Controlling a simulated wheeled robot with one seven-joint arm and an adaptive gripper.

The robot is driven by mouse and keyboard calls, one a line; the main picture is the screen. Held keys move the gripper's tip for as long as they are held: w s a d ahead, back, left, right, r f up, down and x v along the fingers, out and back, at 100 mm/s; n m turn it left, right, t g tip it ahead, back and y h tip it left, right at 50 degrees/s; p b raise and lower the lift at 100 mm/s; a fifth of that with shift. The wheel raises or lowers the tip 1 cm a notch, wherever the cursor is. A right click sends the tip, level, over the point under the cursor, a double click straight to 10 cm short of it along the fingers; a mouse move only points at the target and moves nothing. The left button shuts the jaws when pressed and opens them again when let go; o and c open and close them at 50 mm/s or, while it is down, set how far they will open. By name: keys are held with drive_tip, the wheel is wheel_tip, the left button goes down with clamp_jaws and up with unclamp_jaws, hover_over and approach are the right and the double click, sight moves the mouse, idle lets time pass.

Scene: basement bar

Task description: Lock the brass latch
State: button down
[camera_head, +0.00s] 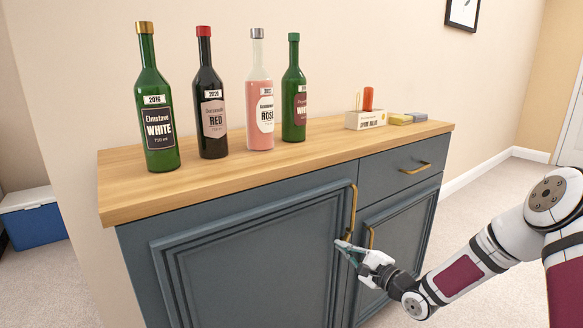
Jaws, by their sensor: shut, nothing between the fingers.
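My gripper (346,250) is shut and empty, at the right edge of the large left cabinet door (250,260). It is just below the lower end of that door's brass handle (352,210). A second brass handle (371,236) is on the right door (405,240), just right of my gripper. I cannot make out a separate brass latch; my gripper and hand cover part of the seam between the doors. I cannot tell whether the fingertips touch the door. Both doors look closed.
The wooden top (290,160) holds a gold-capped green bottle (160,120), a red-capped bottle (211,115), a pink bottle (260,105), a smaller green bottle (294,95) and a small box (366,120). A drawer (400,165) is above the right door. Carpet to the right is clear.

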drive_tip(key=shift+w+d+r+p, duration=0.25)
drive_tip(key=shift+r+p, duration=0.2)
drive_tip(key=shift+p, duration=0.25)
drive_tip(key=shift+w+d+r+p, duration=0.1)
drive_tip(key=shift+d+r+p, duration=0.25)
drive_tip(key=shift+p, duration=0.3)
drive_tip(key=shift+a+r, duration=0.1)
drive_tip(key=shift+r, duration=0.05)
drive_tip(key=shift+s+a+r+p, duration=0.2)
drive_tip(key=shift+r+p, duration=0.1)
drive_tip(key=shift+p, duration=0.1)
drive_tip(key=p+v, duration=0.1)
drive_tip(key=v, duration=0.5)
drive_tip(key=shift+p, duration=0.3)
drive_tip(key=shift+w+d+f, duration=0.1)
